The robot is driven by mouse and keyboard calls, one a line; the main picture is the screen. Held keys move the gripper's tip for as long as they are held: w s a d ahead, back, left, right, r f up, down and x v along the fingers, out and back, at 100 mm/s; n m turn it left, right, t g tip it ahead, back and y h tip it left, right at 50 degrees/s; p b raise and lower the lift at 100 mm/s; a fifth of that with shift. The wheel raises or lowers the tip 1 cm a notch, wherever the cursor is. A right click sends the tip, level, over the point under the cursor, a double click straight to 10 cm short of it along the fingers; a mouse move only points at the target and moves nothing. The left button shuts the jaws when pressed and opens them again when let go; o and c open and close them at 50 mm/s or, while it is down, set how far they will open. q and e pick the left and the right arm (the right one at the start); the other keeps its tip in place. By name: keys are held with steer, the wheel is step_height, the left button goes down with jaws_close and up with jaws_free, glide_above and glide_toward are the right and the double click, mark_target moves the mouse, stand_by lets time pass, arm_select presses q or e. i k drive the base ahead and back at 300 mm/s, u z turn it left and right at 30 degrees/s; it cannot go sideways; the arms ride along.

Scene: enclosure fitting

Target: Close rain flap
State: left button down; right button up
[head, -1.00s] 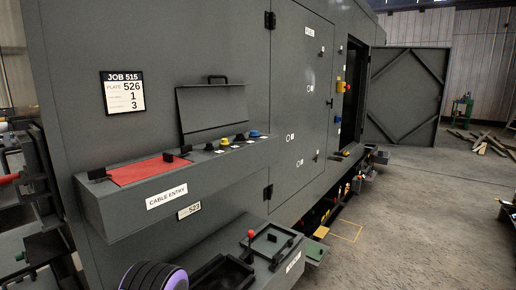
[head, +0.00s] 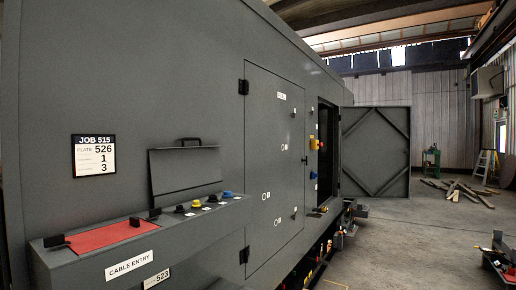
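A dark grey flap (head: 186,174) with a black handle on its top edge stands raised against the grey enclosure wall, above the cable entry box (head: 131,267). The box's top holds a red panel (head: 103,238) between small black blocks. Several coloured glands (head: 196,205), black, yellow and blue, sit in a row along the box below the flap. Neither of my grippers is in view.
The enclosure side has a closed door (head: 275,160). Farther along is an opening with an outward-swung braced door (head: 375,152). Timber (head: 460,190) lies on the far floor. The concrete floor (head: 410,245) at right is mostly clear.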

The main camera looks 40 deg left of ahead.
mark_target(176, 169)
steer(key=z, duration=0.4)
steer(key=i, duration=0.85)
steer(key=u, duration=2.65)
steer(key=i, duration=0.5)
steer(key=z, duration=0.1)
